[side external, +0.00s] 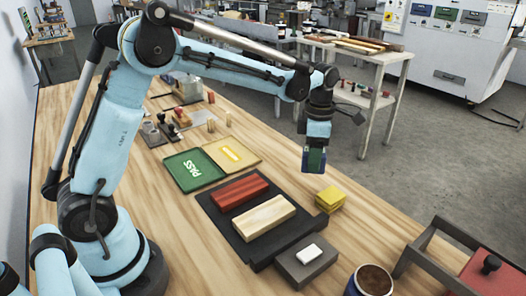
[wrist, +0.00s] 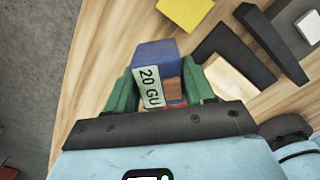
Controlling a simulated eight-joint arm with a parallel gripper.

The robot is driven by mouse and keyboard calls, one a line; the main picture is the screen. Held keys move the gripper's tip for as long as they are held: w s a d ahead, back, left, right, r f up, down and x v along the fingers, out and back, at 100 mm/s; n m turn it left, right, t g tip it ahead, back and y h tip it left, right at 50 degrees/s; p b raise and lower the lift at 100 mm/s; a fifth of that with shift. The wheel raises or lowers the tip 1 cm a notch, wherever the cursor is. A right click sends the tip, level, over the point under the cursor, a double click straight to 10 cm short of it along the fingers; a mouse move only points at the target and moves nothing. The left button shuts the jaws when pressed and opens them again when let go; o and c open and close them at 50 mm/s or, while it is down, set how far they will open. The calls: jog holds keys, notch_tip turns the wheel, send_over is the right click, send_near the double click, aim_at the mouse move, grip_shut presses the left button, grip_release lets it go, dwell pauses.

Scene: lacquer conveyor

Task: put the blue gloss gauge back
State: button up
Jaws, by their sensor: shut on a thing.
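The blue gloss gauge (wrist: 155,52) is a small blue block with a white label reading "20 GU" and a brown patch beside it. My gripper (wrist: 158,88) is shut on it, with one green finger on each side. In the side view my gripper (side external: 314,160) hangs pointing down at the table's far right edge, behind the yellow pads, and appears to be above the table. The gauge is mostly hidden there between the fingers; only a little blue shows.
Yellow pads (side external: 330,198) lie near a black mat (side external: 236,236) with a red block (side external: 240,192) and a pale wood block (side external: 264,216). A grey block (side external: 290,272) with a white piece (side external: 309,253), a green PASS tray (side external: 184,182) and a dark-filled cup (side external: 354,284) stand around.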

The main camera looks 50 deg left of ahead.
jog(key=a+f, duration=0.1)
jog(key=w+a+f, duration=0.1)
jog(key=a, duration=0.1)
jog(key=w+a+f, duration=0.1)
jog(key=shift+w+a, duration=0.1)
jog(key=shift+a, duration=0.15)
jog(key=shift+f, duration=2.05)
jog(key=shift+f, duration=0.1)
jog(key=o, duration=1.4)
